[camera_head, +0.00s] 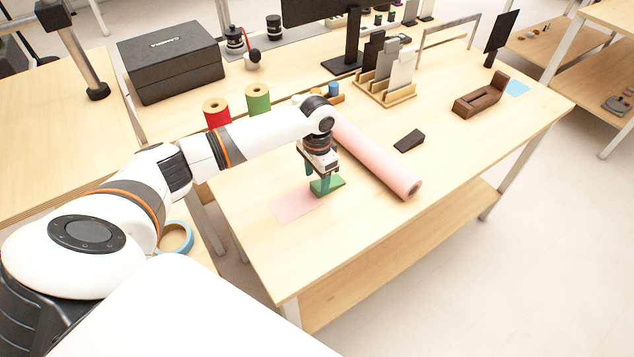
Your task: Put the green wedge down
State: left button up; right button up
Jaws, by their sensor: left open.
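The green wedge (334,186) rests on the wooden table (385,232), beside the upper right end of a flat pink sheet (296,206). I cannot tell whether it overlaps the sheet's edge. My left gripper (318,178) points down right at the wedge, with its fingers open and low around or against its left part. The fingers hide some of the wedge. My right gripper is not in view.
A pink roll (378,160) lies just right of my left gripper. A dark wedge (409,140) and a brown wooden holder (481,98) are farther right. Red (216,114) and green (258,99) spools stand behind my arm. The table's front right is clear.

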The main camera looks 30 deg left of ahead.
aim_at(317, 186)
pick_arm(q)
notch_tip(317, 186, up, 9)
dwell(0.3)
